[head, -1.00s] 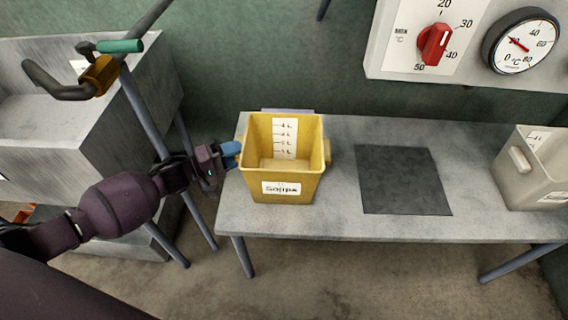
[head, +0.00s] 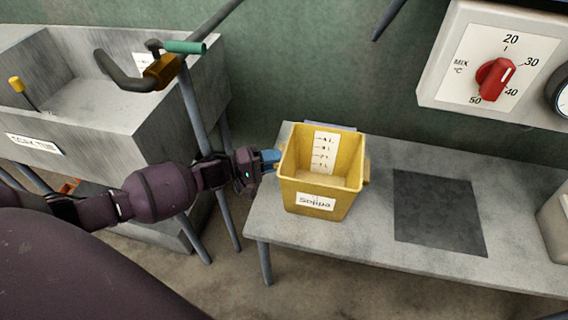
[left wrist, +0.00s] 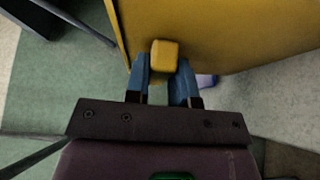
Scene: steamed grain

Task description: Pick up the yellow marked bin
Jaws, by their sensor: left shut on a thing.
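The yellow bin (head: 318,181) stands upright at the left end of the grey bench in the head view. It has a white label on its front and a litre scale on its inside back wall. My left gripper (head: 272,158) is at the bin's left side, its blue fingers shut on the side handle. In the left wrist view the fingers (left wrist: 163,75) hold the yellow handle knob (left wrist: 164,55), with the bin's wall (left wrist: 225,30) just beyond. I cannot tell whether the bin's base touches the bench. My right gripper is not in view.
The grey bench (head: 375,250) has a dark square mat (head: 438,212) right of the bin. A pale bin (head: 556,225) is at the right edge. A grey sink (head: 150,125) with a tap stands left. A panel with a red knob (head: 494,79) hangs above.

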